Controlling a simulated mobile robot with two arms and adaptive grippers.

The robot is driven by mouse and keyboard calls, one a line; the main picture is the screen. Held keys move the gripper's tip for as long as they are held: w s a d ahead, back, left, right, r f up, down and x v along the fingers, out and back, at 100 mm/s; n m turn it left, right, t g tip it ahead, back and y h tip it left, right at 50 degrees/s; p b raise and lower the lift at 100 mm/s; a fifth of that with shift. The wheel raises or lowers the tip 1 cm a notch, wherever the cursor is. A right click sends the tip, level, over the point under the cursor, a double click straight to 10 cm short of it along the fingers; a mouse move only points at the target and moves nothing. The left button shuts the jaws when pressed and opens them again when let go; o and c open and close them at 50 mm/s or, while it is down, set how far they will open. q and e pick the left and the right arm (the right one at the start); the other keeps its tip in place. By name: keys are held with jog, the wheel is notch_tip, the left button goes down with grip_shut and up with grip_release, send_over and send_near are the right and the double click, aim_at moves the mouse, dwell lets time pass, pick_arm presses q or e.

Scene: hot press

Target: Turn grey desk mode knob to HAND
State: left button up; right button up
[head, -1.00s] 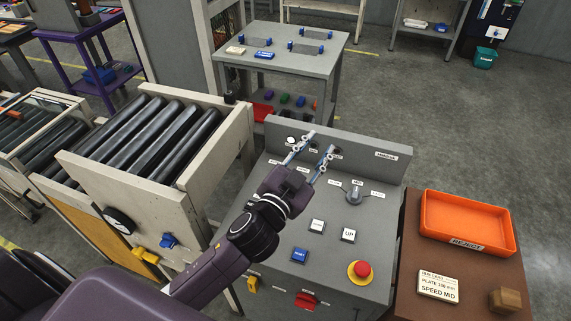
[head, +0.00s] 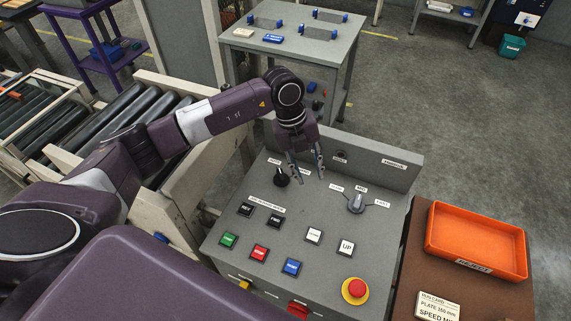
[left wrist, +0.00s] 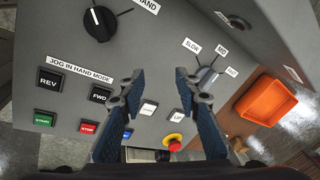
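The grey desk (head: 325,265) has a sloped top. Its black mode knob (head: 281,176) sits at the upper left, with a label on each side; in the left wrist view the knob (left wrist: 100,23) shows a white pointer line tilted up-left, away from the HAND label (left wrist: 146,5) on its right. My left gripper (head: 306,174) points down over the desk, just right of the black knob, fingers apart and empty. In the left wrist view the open fingers (left wrist: 159,76) stand below and right of the knob, not around it. My right gripper is not in view.
A grey SLOW–MID–FAST speed knob (head: 356,204) is to the right. Several push buttons, including a blue one (head: 291,267), and a red emergency stop (head: 356,289) lie nearer. An orange tray (head: 477,243) stands right; a roller conveyor (head: 60,128) is left.

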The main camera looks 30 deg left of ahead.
aim_at(281, 174)
pick_arm(q)
jog(key=a+y, duration=0.1)
jog(key=a, duration=0.2)
jog(key=w+a+n+y, duration=0.1)
jog(key=a, duration=0.2)
jog(key=a+y, duration=0.1)
jog(key=a, duration=0.1)
jog(key=shift+w+a+r, duration=0.15)
jog(key=shift+a+r, duration=0.25)
jog(key=shift+a+f+n, duration=0.1)
jog(key=shift+f+n, duration=0.15)
jog(key=shift+n, duration=0.05)
notch_tip(281, 174, down, 6)
jog(key=p, duration=0.2)
jog(key=shift+p, duration=0.35)
jog(key=shift+f, duration=0.5)
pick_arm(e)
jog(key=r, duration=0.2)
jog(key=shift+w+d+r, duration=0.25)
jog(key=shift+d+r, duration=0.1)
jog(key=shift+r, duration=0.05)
pick_arm(q)
jog(key=shift+c, duration=0.4)
grip_shut()
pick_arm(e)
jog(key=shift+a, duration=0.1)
